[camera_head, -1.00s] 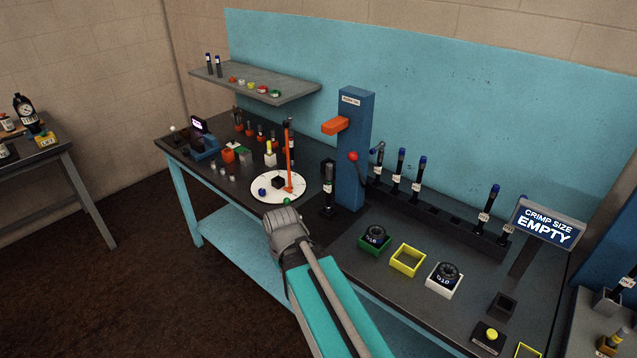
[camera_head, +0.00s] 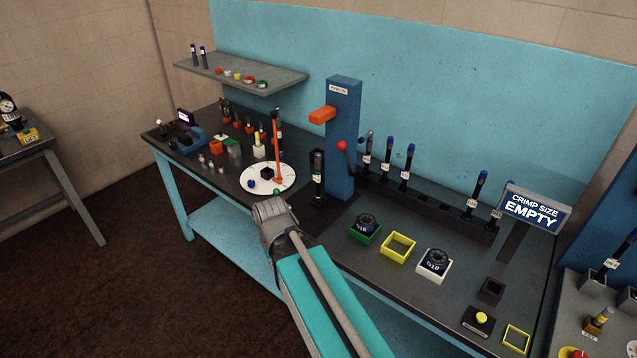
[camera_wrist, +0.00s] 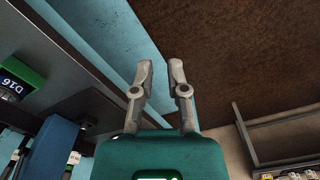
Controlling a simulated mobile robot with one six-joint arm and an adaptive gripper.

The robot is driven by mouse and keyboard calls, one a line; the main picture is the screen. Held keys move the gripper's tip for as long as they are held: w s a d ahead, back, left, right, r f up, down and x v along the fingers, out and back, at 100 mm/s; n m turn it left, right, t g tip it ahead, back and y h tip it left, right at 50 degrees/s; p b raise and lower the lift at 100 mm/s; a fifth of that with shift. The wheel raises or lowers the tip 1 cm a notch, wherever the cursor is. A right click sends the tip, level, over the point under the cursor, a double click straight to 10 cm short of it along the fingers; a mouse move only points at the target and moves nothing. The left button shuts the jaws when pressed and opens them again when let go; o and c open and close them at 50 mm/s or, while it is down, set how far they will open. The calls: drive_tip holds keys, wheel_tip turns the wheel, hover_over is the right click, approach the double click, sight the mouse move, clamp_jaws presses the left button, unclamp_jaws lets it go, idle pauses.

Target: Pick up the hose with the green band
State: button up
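I cannot make out a green band on any hose. Several dark hoses with blue caps and white labels stand upright in the rack (camera_head: 432,199) along the back of the bench, among them a hose (camera_head: 407,168) near its left end. Two more dark hoses (camera_head: 199,56) stand on the wall shelf. My gripper (camera_wrist: 160,70) shows in the wrist view with its two fingers apart and nothing between them. In the head view my arm reaches over the bench's front edge, and the fingers are hidden there.
A blue press column (camera_head: 343,140) rises mid-bench. A white disc (camera_head: 253,187) with an orange post lies left of it. Green, yellow (camera_head: 398,247) and white trays sit on the right half. A "CRIMP SIZE EMPTY" sign (camera_head: 534,211) stands right. Brown floor lies open at left.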

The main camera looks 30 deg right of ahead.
drive_tip(key=shift+o, duration=1)
drive_tip(key=shift+w+d+f, duration=0.25)
drive_tip(key=shift+d+f, duration=0.05)
drive_tip(key=shift+f, duration=0.05)
drive_tip(key=shift+o, duration=1.4)
drive_tip(key=w+d+f+m+t+h+b, duration=0.1)
drive_tip(key=w+d+f+m+h+b, duration=0.2)
drive_tip(key=w+d+b, duration=0.1)
drive_tip(key=shift+w+d+f+t+b, duration=0.2)
drive_tip(key=shift+w+d+t+b, duration=0.1)
drive_tip(key=shift+d+b, duration=0.3)
drive_tip(key=m+t+h+b, duration=0.7)
drive_tip(key=t+h+b, duration=0.35)
drive_tip(key=b, duration=0.55)
approach(317, 182)
drive_tip(key=v, duration=0.3)
drive_tip(key=shift+w+a+r+g, duration=0.1)
drive_tip(key=shift+w+r+g, duration=0.05)
drive_tip(key=shift+w+g, duration=0.1)
drive_tip(key=shift+w, duration=0.1)
drive_tip(key=shift+x, duration=4.3)
